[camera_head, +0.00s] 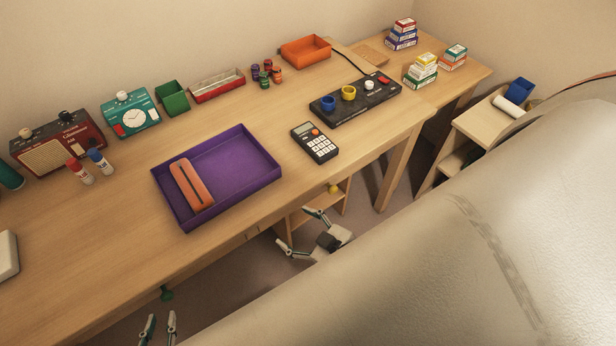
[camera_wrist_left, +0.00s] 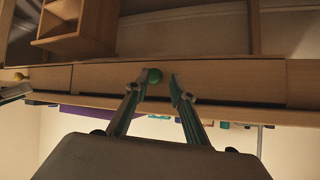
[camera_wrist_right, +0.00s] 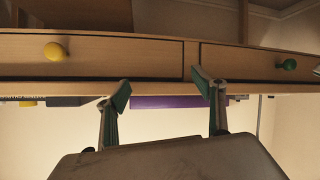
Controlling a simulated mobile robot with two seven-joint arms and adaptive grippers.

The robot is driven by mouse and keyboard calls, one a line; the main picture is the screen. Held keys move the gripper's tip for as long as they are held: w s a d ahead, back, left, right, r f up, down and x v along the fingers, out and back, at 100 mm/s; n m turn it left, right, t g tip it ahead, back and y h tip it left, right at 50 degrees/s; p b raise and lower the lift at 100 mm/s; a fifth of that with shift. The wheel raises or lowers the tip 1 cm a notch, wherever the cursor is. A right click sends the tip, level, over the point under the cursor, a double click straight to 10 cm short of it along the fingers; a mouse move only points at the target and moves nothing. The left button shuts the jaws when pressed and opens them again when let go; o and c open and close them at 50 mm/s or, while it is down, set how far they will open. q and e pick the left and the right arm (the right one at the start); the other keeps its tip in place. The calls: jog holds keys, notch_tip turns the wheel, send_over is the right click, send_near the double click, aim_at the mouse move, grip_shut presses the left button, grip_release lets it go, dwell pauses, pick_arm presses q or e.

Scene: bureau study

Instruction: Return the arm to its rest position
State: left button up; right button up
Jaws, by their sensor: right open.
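My left gripper (camera_head: 159,322) shows at the bottom left of the head view, in front of the desk's edge. Its fingers are apart with nothing held; in the left wrist view the fingertips (camera_wrist_left: 157,79) point toward a drawer front with a green knob (camera_wrist_left: 154,76). Whether they touch the knob is unclear, though the head view shows the gripper apart from the green knob (camera_head: 167,294). My right gripper (camera_head: 297,229) is open and empty in front of the desk's edge. In the right wrist view its fingertips (camera_wrist_right: 158,88) stand wide apart before the drawer fronts.
The desk (camera_head: 100,250) carries a purple tray (camera_head: 240,160) with an orange-red object (camera_head: 191,183), a calculator (camera_head: 314,142) and a black panel (camera_head: 356,99). A yellow knob (camera_wrist_right: 55,52) sticks out from another drawer. Open floor lies below the desk's front edge.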

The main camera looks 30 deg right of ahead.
jog(key=shift+m+g, duration=0.5)
jog(key=shift+g, duration=0.2)
jog(key=s+f, duration=0.1)
jog(key=s+d+f, duration=0.1)
jog(key=s+f, duration=0.1)
jog(key=shift+s+f, duration=0.1)
jog(key=shift+s, duration=0.15)
